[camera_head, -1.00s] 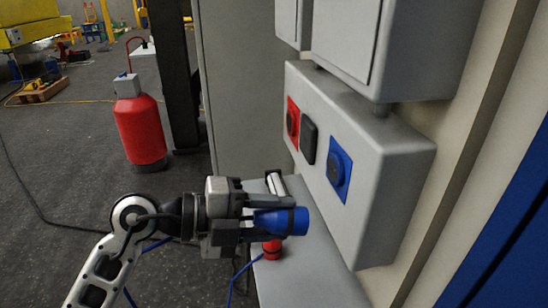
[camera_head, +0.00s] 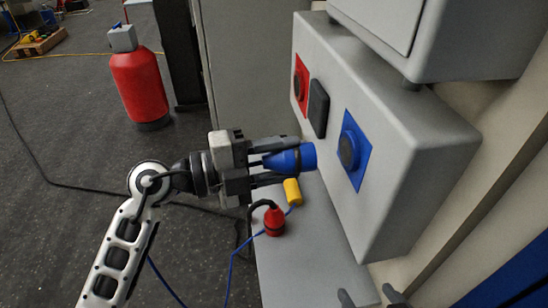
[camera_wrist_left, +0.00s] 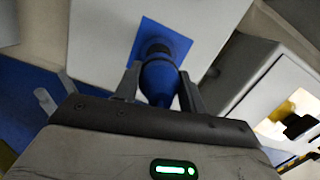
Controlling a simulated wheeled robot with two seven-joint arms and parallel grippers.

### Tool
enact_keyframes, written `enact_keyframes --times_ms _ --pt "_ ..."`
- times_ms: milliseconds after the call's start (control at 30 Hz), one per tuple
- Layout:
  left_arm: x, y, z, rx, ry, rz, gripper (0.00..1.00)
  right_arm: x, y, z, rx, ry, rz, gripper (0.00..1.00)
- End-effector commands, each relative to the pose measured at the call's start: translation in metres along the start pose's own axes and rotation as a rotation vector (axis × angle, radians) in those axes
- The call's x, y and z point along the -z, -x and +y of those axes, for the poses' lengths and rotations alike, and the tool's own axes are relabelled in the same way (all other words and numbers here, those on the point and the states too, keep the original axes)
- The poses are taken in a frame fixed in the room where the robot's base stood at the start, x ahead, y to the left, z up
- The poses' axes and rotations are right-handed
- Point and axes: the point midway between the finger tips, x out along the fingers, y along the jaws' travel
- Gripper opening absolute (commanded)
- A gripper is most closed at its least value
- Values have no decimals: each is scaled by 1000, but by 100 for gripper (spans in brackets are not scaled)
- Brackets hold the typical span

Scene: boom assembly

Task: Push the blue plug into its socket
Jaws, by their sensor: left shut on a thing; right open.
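The blue plug (camera_head: 290,158) is held sideways in my left gripper (camera_head: 280,162), which is shut on it. Its free end points right toward the grey socket box, with a gap between it and the blue socket (camera_head: 352,150). In the left wrist view the plug (camera_wrist_left: 160,80) sits between the two fingers (camera_wrist_left: 160,88), and the blue socket (camera_wrist_left: 160,42) shows beyond it, its round middle partly behind the plug. Two grey fingertips of my right gripper (camera_head: 371,298) stand apart at the bottom edge, open and empty.
The grey box (camera_head: 420,150) also carries a red socket (camera_head: 300,85) and a black cover (camera_head: 319,108). A red plug (camera_head: 274,221) and a yellow plug (camera_head: 292,191) are on the grey ledge (camera_head: 310,260) below. A red cylinder (camera_head: 139,85) stands on the floor behind.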

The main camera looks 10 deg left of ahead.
Motion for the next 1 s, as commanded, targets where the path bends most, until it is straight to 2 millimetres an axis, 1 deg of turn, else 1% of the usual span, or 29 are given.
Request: enact_keyframes --times_ms 200,433,633,1000 --pt "3 -22 -1 4 -1 1 8 -4 -2 0 4 2 -8 70" --pt "5 -38 0 2 1 1 8 -4 -7 0 10 8 -6 70" --pt "6 -44 -1 2 0 2 8 -6 -8 -1 14 6 -11 70" --pt "6 -45 -1 1 0 1 8 -6 -8 -1 14 5 -13 70"
